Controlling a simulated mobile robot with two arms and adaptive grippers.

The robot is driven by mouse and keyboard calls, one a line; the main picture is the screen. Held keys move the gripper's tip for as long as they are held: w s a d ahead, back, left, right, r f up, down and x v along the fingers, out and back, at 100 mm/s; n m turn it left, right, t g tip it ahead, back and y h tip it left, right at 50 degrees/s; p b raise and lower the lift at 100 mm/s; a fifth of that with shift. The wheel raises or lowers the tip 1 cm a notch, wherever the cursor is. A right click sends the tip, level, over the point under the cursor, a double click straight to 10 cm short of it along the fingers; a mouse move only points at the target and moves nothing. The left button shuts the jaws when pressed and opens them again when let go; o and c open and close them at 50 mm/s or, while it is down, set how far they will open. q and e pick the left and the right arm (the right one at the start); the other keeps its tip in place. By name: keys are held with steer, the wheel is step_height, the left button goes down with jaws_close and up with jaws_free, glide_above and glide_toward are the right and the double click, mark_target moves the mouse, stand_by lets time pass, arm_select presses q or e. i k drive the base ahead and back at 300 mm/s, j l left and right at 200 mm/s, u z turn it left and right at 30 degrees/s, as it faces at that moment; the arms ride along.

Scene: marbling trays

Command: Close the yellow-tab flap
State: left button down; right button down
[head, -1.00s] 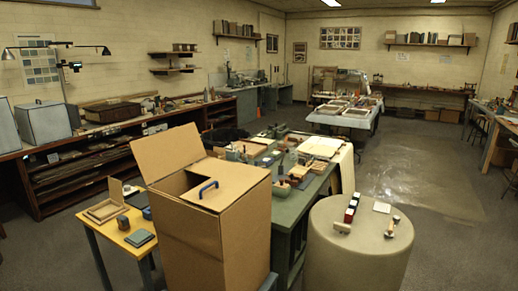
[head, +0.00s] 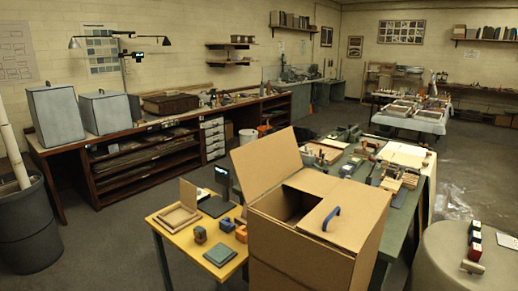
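A tall brown cardboard box (head: 340,238) stands in the lower middle of the head view. One of its flaps, a raised flap (head: 268,165), stands up and leans outward at the left side of the top. Another flap with a blue handle (head: 331,218) lies flat over the right part of the top. A dark opening shows between the two flaps. I see no yellow tab on either flap; a tab could be on a side turned away from me. Neither of my grippers is in view.
A small yellow table (head: 172,243) with a wooden frame and small blocks stands left of the box. A green workbench (head: 402,215) is behind it, and a round grey table (head: 460,265) is at the right. Open floor lies at the left, beside a dark bin (head: 27,230).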

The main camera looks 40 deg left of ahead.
mark_target(261, 164)
steer(key=j+z, duration=0.15)
steer(key=j, duration=0.4)
steer(key=j+z, duration=0.1)
steer(key=j, duration=0.45)
steer(key=j+z, duration=0.15)
steer(key=j, duration=0.4)
steer(key=k+j+z, duration=0.1)
steer(key=j, duration=0.45)
steer(key=j+z, duration=0.15)
steer(key=j, duration=0.4)
steer(key=k+j+z, duration=0.1)
steer(key=j, duration=0.4)
steer(key=k+j, duration=0.1)
steer(key=j, duration=0.25)
steer(key=k+j+z, duration=0.1)
steer(key=j, duration=0.3)
steer(key=k+j, duration=0.15)
steer(key=j, duration=0.2)
steer(key=k+j+z, duration=0.1)
steer(key=j, duration=0.25)
steer(key=k+j+u, duration=0.1)
steer(key=j+u, duration=0.25)
